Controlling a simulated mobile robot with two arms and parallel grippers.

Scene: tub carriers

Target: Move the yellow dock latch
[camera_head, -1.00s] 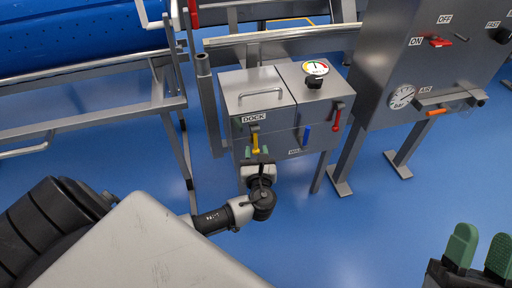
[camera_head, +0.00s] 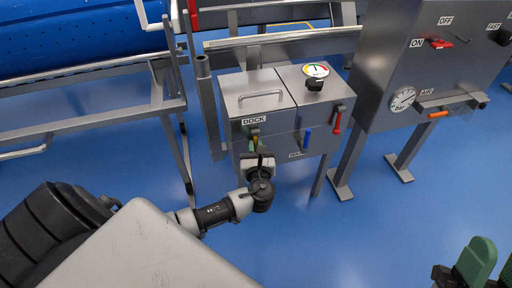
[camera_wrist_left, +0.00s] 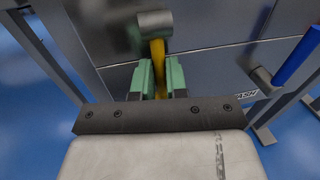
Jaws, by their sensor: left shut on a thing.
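The yellow dock latch (camera_head: 254,143) hangs on the front of the grey metal box (camera_head: 236,163), under the DOCK label. Most of it is hidden by my left gripper in the head view. The left wrist view shows the latch (camera_wrist_left: 157,52) pointing down from its grey pivot, between the two green fingers. My left gripper (camera_wrist_left: 160,78) is shut on it; it also shows in the head view (camera_head: 257,150). My right gripper (camera_head: 493,267) is at the lower right corner, its green fingers apart and nothing seen between them, far from the box.
Beside the latch on the box are a blue handle (camera_head: 307,139) and a red handle (camera_head: 337,122). A gauge (camera_head: 315,70) and black knob stand on top. A control cabinet (camera_head: 385,75) is at right, a blue drum (camera_head: 70,35) at upper left. The blue floor in front is clear.

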